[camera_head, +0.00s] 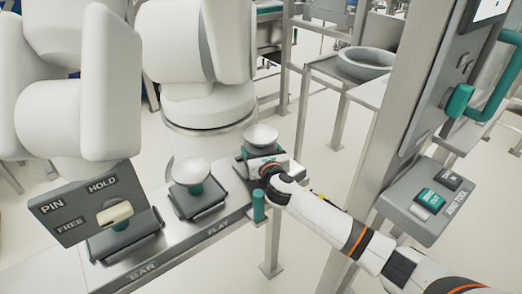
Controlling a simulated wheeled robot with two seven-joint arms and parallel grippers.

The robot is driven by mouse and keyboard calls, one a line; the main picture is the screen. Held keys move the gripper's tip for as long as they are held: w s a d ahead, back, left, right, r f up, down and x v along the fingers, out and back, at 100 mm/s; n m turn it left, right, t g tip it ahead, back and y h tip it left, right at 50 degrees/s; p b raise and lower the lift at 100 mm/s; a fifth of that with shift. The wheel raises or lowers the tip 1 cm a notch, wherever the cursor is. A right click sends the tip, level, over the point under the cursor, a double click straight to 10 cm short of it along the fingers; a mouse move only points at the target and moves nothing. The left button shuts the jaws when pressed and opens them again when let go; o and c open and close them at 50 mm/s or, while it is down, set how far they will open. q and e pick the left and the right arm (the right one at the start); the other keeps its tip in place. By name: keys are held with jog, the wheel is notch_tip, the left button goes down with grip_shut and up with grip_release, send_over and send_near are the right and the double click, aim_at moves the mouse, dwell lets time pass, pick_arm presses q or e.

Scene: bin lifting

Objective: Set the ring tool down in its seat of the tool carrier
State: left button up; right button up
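The tool carrier (165,262) is a grey rail with dark square seats and the words BAR and FLAT on its front. At its far end a pale dome-topped tool (261,134), apparently the ring tool, stands upright over the last dark seat (241,178). I cannot tell whether it rests fully in that seat. My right gripper (265,168) reaches in from the lower right, close against the tool's lower part. Its fingers are too small and hidden to show whether they are shut. My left gripper is not in view.
Another domed tool (190,171) stands at FLAT. A PIN/HOLD/FREE panel (87,203) covers part of the near end. A teal post (258,205) stands at the front edge. A control post (385,140) with a button box (430,200) is at right. A bowl (368,64) is behind.

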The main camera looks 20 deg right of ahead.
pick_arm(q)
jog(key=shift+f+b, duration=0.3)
pick_arm(e)
jog(key=shift+s+f, duration=0.25)
jog(key=shift+f, duration=0.7)
jog(key=o, duration=1.5)
jog(key=shift+f, duration=0.2)
jog(key=shift+s+a, duration=0.15)
jog(key=shift+s, duration=0.4)
jog(key=s, duration=0.2)
jog(key=s+r, duration=0.1)
jog(key=s+p, duration=0.1)
jog(key=s, duration=0.1)
jog(key=shift+s+a+r, duration=0.2)
jog(key=shift+s+a, duration=0.05)
jog(key=shift+s, duration=0.05)
jog(key=s, duration=0.1)
jog(key=s+r, duration=0.1)
jog(key=s, duration=0.1)
jog(key=shift+d, duration=0.1)
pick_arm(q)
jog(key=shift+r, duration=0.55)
pick_arm(e)
jog(key=shift+s+r, duration=0.25)
jog(key=shift+s, duration=0.25)
jog(key=shift+s+r, duration=0.2)
jog(key=shift+s, duration=0.3)
